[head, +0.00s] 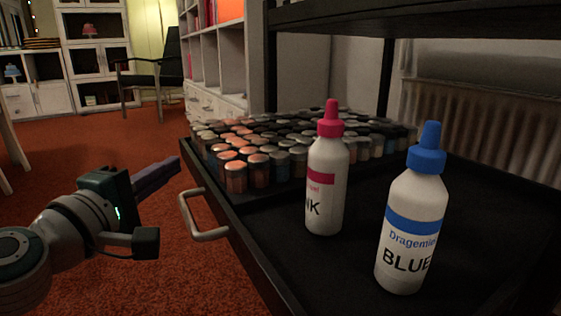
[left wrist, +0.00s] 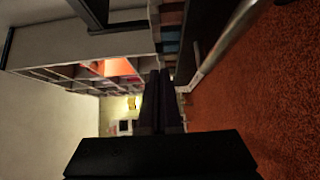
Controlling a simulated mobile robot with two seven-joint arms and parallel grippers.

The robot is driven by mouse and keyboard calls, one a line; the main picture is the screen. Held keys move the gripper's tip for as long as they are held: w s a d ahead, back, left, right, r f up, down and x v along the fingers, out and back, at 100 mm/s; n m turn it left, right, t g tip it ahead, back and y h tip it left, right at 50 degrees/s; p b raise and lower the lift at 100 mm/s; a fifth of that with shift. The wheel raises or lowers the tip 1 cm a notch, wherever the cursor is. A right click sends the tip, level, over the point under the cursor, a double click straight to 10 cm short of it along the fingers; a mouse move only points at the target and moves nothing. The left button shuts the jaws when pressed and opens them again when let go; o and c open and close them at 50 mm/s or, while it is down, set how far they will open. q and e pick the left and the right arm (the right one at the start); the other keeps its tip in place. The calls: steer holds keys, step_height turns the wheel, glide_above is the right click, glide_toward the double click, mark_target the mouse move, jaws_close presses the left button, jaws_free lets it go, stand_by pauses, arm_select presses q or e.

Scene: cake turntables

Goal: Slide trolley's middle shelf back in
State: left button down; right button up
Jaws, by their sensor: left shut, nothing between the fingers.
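The black middle shelf (head: 270,228) of the trolley stands out toward me past the trolley's dark posts. A pale bar handle (head: 200,220) is on its left side, and a pale bar, probably this handle, crosses the upper right of the left wrist view (left wrist: 228,42). My left gripper (head: 176,166) is shut and empty, just left of the handle and apart from it. Its dark fingers also show in the left wrist view (left wrist: 160,75). My right gripper is not in view.
On the shelf stand a pink-capped bottle (head: 325,185), a blue-capped bottle (head: 408,235) and many small jars (head: 262,172). The trolley's top shelf (head: 420,18) hangs above. A radiator (head: 470,120) is behind at right. Orange carpet (head: 85,155) lies clear at left.

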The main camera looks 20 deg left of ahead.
mark_target(210, 154)
arm_select(q)
steer(key=w+d, duration=0.2)
steer(key=w, duration=0.1)
steer(key=shift+w+d, duration=0.3)
steer(key=shift+d, duration=0.1)
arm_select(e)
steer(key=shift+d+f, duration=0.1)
arm_select(q)
steer(key=shift+a, duration=0.1)
steer(key=shift+w, duration=0.1)
